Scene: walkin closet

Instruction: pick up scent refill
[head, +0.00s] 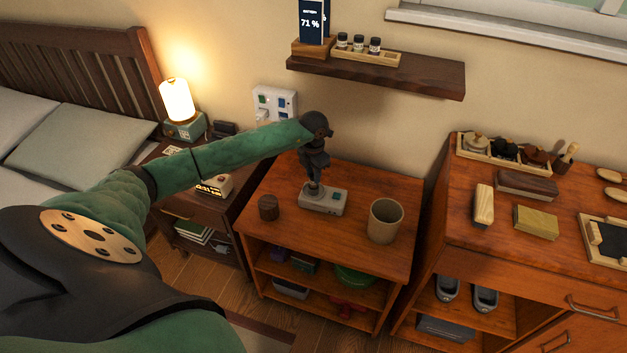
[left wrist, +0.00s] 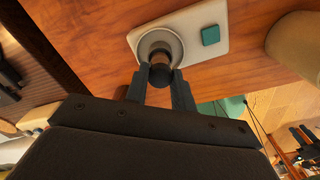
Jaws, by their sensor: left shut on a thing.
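A small dark cylindrical piece, apparently the scent refill (left wrist: 160,73), is between the fingertips of my left gripper (left wrist: 158,84). It is over the round socket of a white-grey device (left wrist: 207,22) with a green square button. In the head view my left gripper (head: 314,186) points down at the left part of this device (head: 322,207), which sits on the wooden cabinet top (head: 360,190). The fingers hide much of the refill, and I cannot tell whether its lower end is in the socket. My right gripper is not in view.
A dark wooden cup (head: 268,207) stands left of the device and a beige cup (head: 384,221) right of it. A wall shelf (head: 430,77) with small jars (head: 358,43) hangs behind. The cabinet's front corner is clear.

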